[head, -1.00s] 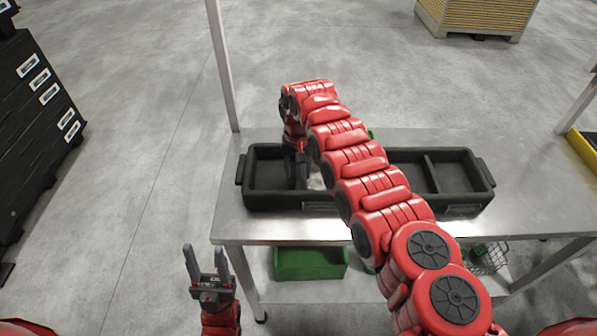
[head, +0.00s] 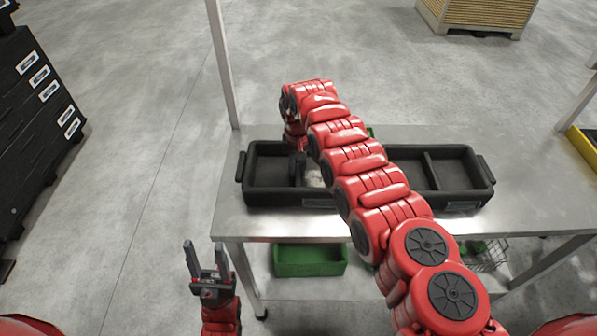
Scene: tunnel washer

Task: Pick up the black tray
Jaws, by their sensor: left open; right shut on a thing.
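The long black tray (head: 420,199) lies on the steel table, split into compartments by dividers, with a handle at each end. My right arm crosses over its middle. My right gripper (head: 298,172) points down into the left part of the tray, at a divider, and is shut on the tray there. Its fingertips are largely hidden by the arm and blend with the dark tray. I cannot tell whether the tray is clear of the table. My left gripper (head: 206,258) is open and empty, in front of and to the left of the table, below its top.
The steel table (head: 530,190) has free room right of the tray and thin uprights at its back. A green bin (head: 310,261) and a wire basket (head: 488,257) sit on the lower shelf. Black stacked crates (head: 35,125) stand at left. A yellow bin (head: 583,147) is far right.

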